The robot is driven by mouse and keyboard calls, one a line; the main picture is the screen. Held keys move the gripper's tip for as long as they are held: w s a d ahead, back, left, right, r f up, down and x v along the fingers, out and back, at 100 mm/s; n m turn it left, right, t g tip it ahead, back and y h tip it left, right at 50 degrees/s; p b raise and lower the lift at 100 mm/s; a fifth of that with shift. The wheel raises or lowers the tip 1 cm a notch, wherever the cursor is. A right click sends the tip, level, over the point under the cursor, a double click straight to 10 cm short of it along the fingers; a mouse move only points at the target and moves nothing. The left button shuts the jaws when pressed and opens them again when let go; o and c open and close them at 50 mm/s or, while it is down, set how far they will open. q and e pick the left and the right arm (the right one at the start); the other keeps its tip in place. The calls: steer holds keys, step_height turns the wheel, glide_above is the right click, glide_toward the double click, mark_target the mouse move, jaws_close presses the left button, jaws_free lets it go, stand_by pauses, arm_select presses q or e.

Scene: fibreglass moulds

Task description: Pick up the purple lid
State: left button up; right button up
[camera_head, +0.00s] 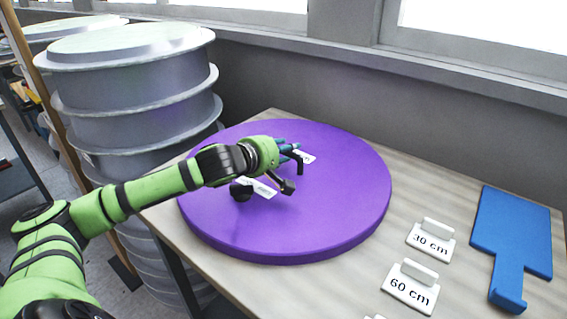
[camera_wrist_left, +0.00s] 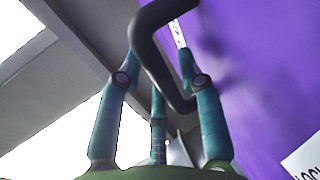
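The purple lid (camera_head: 340,215) is a large, thick disc lying flat on the table in the head view. It fills much of the left wrist view (camera_wrist_left: 255,75). My left gripper (camera_head: 290,150) is over the middle of the lid. In the left wrist view its teal fingers (camera_wrist_left: 158,75) stand apart, so it looks open. A dark bent bar (camera_wrist_left: 150,50), apparently a handle, runs close in front of and between the fingers. I cannot tell whether they touch it. A dark bar (camera_head: 298,162) also shows beside the gripper in the head view. My right gripper is out of view.
A stack of grey round moulds (camera_head: 130,80) stands left of the wooden table (camera_head: 370,275). White signs reading 30 cm (camera_head: 430,242) and 60 cm (camera_head: 408,288) and a blue paddle-shaped piece (camera_head: 515,230) lie at the right. A wall stands behind.

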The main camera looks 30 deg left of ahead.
arm_select(q)
jaws_close()
steer(key=shift+r, duration=0.2)
